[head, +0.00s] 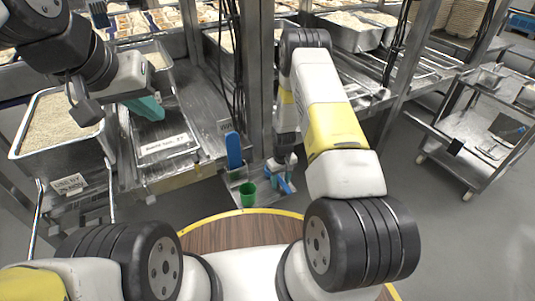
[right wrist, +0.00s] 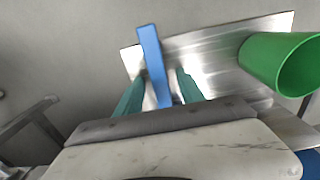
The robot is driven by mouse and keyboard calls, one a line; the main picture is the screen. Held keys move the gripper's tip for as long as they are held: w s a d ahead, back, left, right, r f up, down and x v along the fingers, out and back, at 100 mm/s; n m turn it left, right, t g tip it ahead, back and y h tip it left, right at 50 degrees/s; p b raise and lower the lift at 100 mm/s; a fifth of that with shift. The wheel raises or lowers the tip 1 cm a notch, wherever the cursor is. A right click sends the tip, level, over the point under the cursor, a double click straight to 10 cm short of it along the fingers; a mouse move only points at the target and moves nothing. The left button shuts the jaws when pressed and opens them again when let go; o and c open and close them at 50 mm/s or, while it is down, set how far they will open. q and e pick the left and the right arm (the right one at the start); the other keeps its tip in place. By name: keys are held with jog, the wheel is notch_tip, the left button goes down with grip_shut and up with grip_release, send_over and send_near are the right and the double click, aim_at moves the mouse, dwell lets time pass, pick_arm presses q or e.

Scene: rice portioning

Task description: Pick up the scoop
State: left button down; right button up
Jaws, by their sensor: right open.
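A blue bar, which looks like the scoop's handle (right wrist: 152,58), stands out over a small steel shelf in the right wrist view. Its blue end (head: 284,184) shows low in the head view; the rest is hidden by my gripper. My right gripper (right wrist: 161,78) is open, with one teal finger on each side of the bar. I cannot tell whether they touch it. In the head view my right gripper (head: 281,167) reaches down at the shelf. My left gripper (head: 146,107) hangs above the steel counter at left; its teal fingers overlap, so its opening is unclear.
A green cup (head: 248,194) is beside the bar, close on the right in the right wrist view (right wrist: 280,62). A blue paddle-like piece (head: 233,151) stands behind it. A steel post (head: 258,70) rises nearby. A rice tub (head: 58,122) is at left.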

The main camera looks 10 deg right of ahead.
aim_at(281, 180)
grip_shut()
dwell(0.3)
notch_tip(281, 180, up, 16)
dwell(0.8)
